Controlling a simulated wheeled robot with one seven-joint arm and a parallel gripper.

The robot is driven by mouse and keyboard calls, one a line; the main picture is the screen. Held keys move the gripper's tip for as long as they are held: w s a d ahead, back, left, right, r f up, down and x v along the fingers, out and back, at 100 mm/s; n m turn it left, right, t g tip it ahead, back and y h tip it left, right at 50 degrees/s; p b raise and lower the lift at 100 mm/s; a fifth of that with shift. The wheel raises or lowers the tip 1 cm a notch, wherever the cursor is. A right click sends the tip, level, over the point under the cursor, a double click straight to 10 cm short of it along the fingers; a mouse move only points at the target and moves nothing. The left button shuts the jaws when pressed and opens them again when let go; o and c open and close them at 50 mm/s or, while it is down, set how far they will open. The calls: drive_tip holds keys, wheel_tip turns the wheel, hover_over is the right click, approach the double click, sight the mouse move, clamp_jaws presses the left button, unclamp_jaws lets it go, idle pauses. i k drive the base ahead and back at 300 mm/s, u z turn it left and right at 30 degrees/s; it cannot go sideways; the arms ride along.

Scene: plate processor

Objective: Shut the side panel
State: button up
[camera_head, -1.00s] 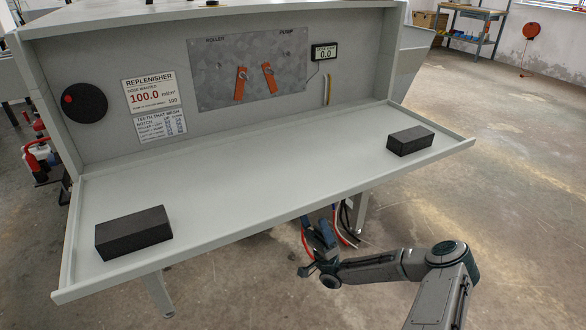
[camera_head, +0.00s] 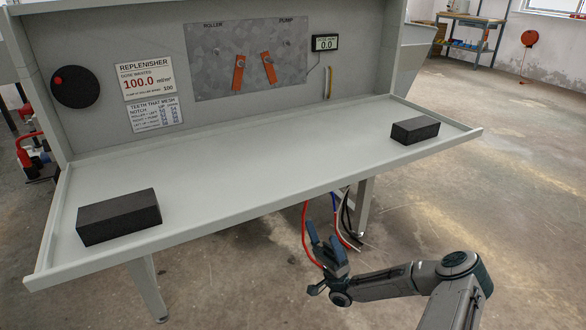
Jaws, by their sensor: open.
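The side panel (camera_head: 250,190) is a wide pale grey lipped panel folded down like a shelf below the machine's recess, so it stands open. A black block lies near its left end (camera_head: 119,216) and another near its right end (camera_head: 415,130). My gripper (camera_head: 318,238) is low in front of the panel's front edge, right of centre. Its blue-grey fingers point up and stand apart from each other. It looks empty, and no contact with the panel shows.
The recess back wall holds a metal plate (camera_head: 215,80) with two orange levers, a display (camera_head: 326,43) and a black disc (camera_head: 75,87). Hoses (camera_head: 305,225) hang below the panel near a leg (camera_head: 364,205). Floor at the right is clear.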

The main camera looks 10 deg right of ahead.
sight(107, 210)
drive_tip(key=k, duration=1)
